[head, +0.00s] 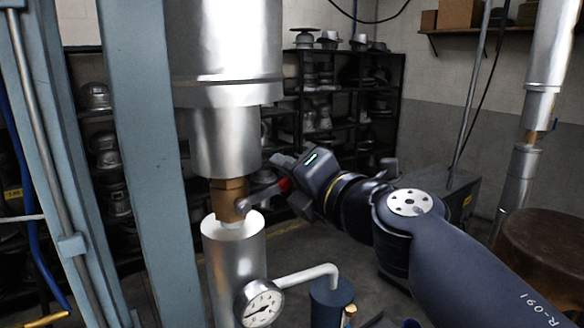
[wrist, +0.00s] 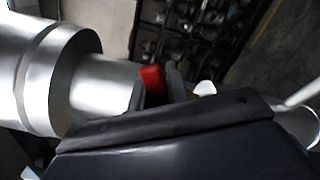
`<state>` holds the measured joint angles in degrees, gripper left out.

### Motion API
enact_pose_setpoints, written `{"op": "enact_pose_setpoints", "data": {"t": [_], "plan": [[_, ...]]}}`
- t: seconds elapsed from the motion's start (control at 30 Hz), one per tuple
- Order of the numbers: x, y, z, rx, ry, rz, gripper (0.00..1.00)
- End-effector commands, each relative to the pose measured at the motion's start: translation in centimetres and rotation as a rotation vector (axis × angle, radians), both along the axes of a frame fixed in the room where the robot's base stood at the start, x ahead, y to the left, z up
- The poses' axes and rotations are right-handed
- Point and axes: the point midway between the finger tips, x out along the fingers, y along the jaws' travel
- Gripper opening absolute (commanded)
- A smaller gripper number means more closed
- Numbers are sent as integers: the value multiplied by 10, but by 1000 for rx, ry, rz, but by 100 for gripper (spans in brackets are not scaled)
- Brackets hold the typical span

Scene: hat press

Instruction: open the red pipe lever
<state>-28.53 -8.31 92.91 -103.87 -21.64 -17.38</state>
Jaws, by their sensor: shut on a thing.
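The red pipe lever (head: 285,185) sticks out to the right from a brass valve (head: 228,200) on the vertical metal pipe. Its metal arm (head: 258,194) shows between the valve and the red grip. My gripper (head: 285,178) comes from the right and is shut on the red grip, which is mostly hidden by the jaws in the head view. In the wrist view the red grip (wrist: 152,78) shows between the fingers, beside the shiny pipe (wrist: 100,88). The brass valve is not clear in the wrist view.
A pressure gauge (head: 259,303) and a white side pipe (head: 303,277) sit below the valve. A blue-grey post (head: 150,160) stands close on the left. Shelves with metal hat moulds (head: 322,100) stand behind. A brown round object (head: 545,245) is at the right.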

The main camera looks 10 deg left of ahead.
Motion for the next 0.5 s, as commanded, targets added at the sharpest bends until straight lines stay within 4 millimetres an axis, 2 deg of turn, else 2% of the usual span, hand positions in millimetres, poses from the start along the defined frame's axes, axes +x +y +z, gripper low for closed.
{"op": "enact_pose_setpoints", "data": {"t": [0.5], "plan": [[-4, 3, 7, -65, -76, 0, 0]]}}
